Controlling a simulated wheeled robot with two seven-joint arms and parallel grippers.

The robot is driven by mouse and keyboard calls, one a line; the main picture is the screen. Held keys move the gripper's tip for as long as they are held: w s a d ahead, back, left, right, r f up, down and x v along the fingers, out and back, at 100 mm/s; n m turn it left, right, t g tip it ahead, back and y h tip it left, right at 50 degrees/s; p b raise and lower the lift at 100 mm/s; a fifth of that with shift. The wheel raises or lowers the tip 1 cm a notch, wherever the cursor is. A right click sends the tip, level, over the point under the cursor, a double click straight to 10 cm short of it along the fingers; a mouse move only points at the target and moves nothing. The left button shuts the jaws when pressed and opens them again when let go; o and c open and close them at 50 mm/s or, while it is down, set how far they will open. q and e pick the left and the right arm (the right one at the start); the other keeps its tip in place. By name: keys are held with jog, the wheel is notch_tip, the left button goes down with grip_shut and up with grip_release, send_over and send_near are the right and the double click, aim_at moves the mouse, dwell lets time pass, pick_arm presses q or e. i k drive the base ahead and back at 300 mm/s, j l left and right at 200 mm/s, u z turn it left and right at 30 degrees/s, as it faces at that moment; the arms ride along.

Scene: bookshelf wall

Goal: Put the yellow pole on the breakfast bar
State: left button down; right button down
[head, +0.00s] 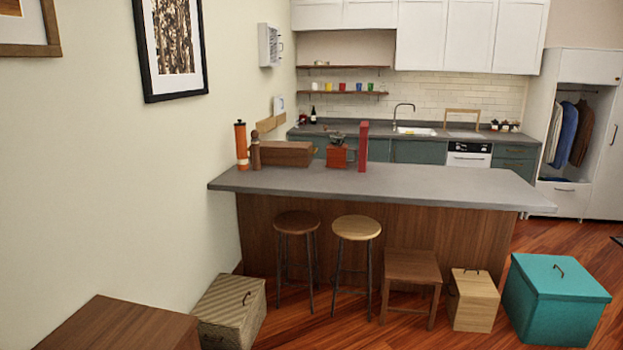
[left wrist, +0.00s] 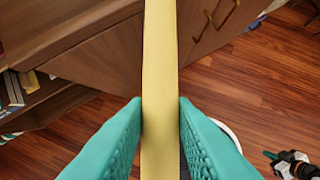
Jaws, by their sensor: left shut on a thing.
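The yellow pole (left wrist: 160,80) runs upright through the middle of the left wrist view. My left gripper (left wrist: 160,125) has its two teal fingers closed on the pole from both sides. The pole's ends lie outside that view. The breakfast bar (head: 400,186) is the grey-topped counter with a wooden front in the middle of the head view. Neither gripper nor the pole shows in the head view.
On the bar's left half stand an orange cylinder (head: 241,146), a brown box (head: 287,153), a grinder (head: 337,152) and a red upright block (head: 363,146). The bar's right half is clear. Stools (head: 356,228), a teal box (head: 555,300) and a wooden box (head: 474,300) stand before it.

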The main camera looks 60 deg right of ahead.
aim_at(273, 179)
jog(key=l+z, duration=0.15)
jog(key=z, duration=0.3)
jog(key=l+z, duration=0.15)
jog(key=z, duration=0.3)
jog(key=i+l+z, duration=0.25)
jog(key=i+l, duration=0.15)
jog(key=i+l+z, duration=0.3)
jog(key=i, duration=0.25)
jog(key=i+l+z, duration=0.25)
jog(key=i, duration=0.25)
